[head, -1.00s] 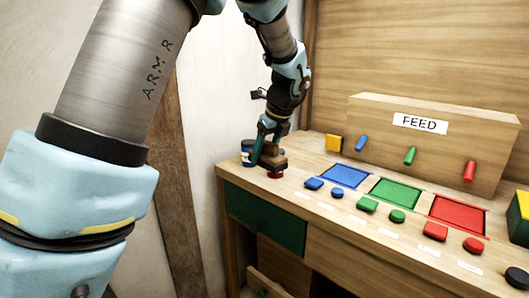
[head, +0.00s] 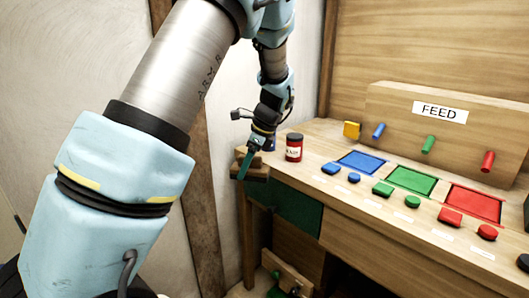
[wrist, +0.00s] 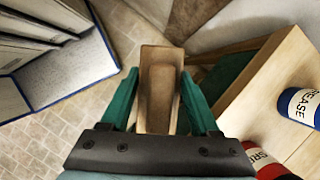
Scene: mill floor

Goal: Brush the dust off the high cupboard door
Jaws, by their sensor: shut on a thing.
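My gripper (head: 247,164) is shut on a brown wooden brush (wrist: 158,90), held between its two teal fingers. In the head view the brush (head: 254,176) hangs off the left end of the workbench, near bench-top height. Its bristles cannot be made out. The wrist view looks down past the brush at the tiled floor. I cannot identify a high cupboard door in any view, nor any dust.
The workbench (head: 335,195) has a red jar (head: 294,148) at its left end; a blue jar (wrist: 300,104) marked GREASE is nearby. Colored trays and buttons lie before the FEED box (head: 440,130). A timber post (head: 190,150) stands left. A blue-edged unit (wrist: 70,75) stands on the floor.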

